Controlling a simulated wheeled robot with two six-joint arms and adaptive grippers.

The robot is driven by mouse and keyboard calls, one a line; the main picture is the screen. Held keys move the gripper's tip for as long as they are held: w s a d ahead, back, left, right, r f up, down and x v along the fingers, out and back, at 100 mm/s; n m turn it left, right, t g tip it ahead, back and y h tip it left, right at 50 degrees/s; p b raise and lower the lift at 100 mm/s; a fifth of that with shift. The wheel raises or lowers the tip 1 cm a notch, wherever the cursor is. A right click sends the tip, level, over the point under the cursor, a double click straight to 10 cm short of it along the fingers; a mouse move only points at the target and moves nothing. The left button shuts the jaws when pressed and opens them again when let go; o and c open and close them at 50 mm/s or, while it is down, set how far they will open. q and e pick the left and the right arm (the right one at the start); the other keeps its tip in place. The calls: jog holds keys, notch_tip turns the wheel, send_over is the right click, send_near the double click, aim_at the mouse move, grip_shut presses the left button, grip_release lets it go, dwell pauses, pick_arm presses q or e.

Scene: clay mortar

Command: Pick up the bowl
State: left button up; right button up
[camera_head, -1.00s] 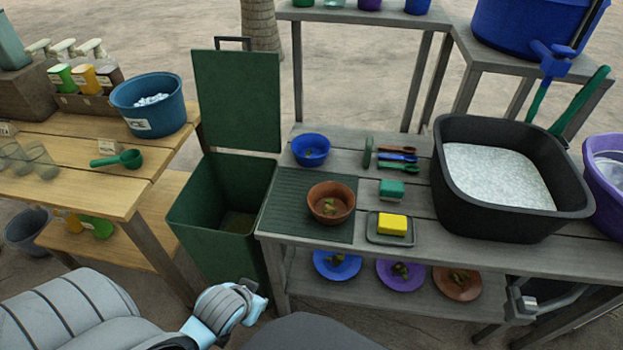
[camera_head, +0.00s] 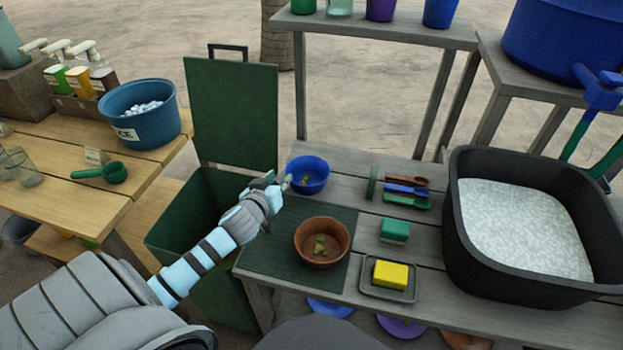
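A blue bowl (camera_head: 309,186) with small scraps in it stands upright on the grey table, behind the ribbed green mat. A brown bowl (camera_head: 301,243), also with scraps inside, stands on the mat. My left gripper (camera_head: 279,181) is just left of the blue bowl's rim, with its fingertips apart and nothing seen between them. Whether a fingertip touches the rim cannot be told. My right gripper is not in view.
A green bin (camera_head: 165,245) with its lid up stands left of the table. Plates lie on the lower shelf.

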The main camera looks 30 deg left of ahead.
aim_at(288, 169)
pick_arm(q)
jog(key=b+x, duration=0.1)
jog(key=x, duration=0.2)
jog(key=b+x, duration=0.1)
jog(key=x, duration=0.2)
jog(key=b+x, duration=0.1)
jog(key=x, duration=0.2)
jog(key=shift+s+a+f, duration=0.15)
jog(key=shift+s+f, duration=0.1)
jog(key=shift+f, duration=0.05)
jog(key=shift+w, duration=0.3)
jog(key=shift+a, duration=0.1)
grip_shut()
